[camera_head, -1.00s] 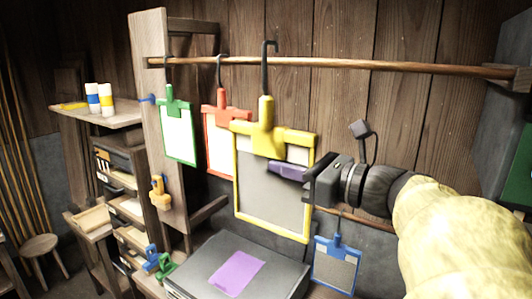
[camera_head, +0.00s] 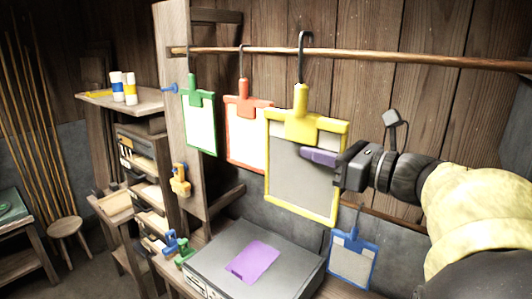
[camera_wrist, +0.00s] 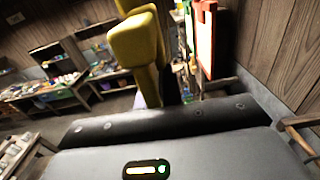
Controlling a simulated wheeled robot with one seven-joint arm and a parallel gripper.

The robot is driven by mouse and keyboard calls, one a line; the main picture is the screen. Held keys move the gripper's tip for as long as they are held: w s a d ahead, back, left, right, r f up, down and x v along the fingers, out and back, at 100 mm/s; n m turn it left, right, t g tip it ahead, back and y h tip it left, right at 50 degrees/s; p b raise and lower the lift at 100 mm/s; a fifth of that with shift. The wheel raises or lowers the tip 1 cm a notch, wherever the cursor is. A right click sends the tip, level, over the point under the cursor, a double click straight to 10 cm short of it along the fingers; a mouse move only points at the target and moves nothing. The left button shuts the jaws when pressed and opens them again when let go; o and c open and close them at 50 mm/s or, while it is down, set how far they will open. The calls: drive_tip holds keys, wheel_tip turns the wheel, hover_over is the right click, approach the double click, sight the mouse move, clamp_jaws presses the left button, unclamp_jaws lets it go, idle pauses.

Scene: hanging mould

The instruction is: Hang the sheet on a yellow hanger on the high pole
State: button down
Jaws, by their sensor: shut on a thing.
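The yellow hanger (camera_head: 301,112) has a dark hook on top and a yellow frame around a grey sheet (camera_head: 300,180). My gripper (camera_head: 322,157) is shut on the right side of the yellow hanger, below its clamp bar. The hanger is upright. Its hook (camera_head: 305,40) rises above the high pole (camera_head: 400,59), and its shank crosses in front of the pole. I cannot tell whether the hook is over the pole or just in front of it. In the wrist view the yellow hanger (camera_wrist: 140,45) stands close beyond my gripper.
A green hanger (camera_head: 197,95) and a red hanger (camera_head: 240,100) with pale sheets hang on the high pole to the left. A blue hanger (camera_head: 352,262) hangs lower down. A grey box (camera_head: 215,268) with a purple sheet (camera_head: 252,262) sits below. A wooden post (camera_head: 175,120) stands left.

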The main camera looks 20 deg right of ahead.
drive_tip(key=w+d+f+p, duration=0.1)
drive_tip(key=w+d+p, duration=0.1)
drive_tip(key=w+d, duration=0.5)
drive_tip(key=d, duration=0.3)
drive_tip(key=shift+w+f, duration=0.3)
drive_tip(key=shift+w, duration=0.1)
idle(1.0)
drive_tip(key=shift+w+d, duration=0.1)
drive_tip(key=c, duration=1.5)
unclamp_jaws()
drive_tip(key=shift+o, duration=0.2)
